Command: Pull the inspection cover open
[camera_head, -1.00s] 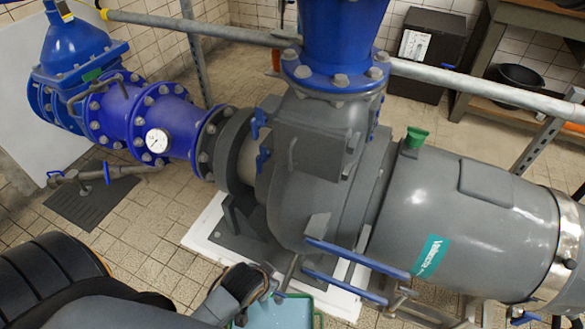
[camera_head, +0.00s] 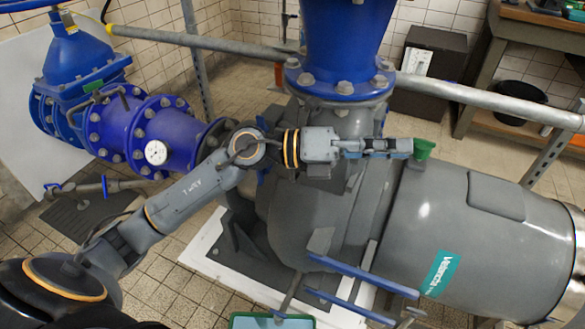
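The inspection cover (camera_head: 323,119) is a grey plate on the grey pump casing (camera_head: 310,220), below the blue flanged pipe. My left arm crosses in front of it and hides most of it, including its handle. I cannot tell whether the cover stands ajar. My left gripper (camera_head: 398,147) points right, just past the right side of the cover. It is seen edge-on, so its finger opening does not show. Whether it touches the cover cannot be told. My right gripper is not in view.
A blue vertical pipe (camera_head: 340,35) rises above the casing. A grey rail (camera_head: 480,98) runs behind it. Blue bars (camera_head: 365,272) stick out at the lower front, near a teal tray (camera_head: 270,321).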

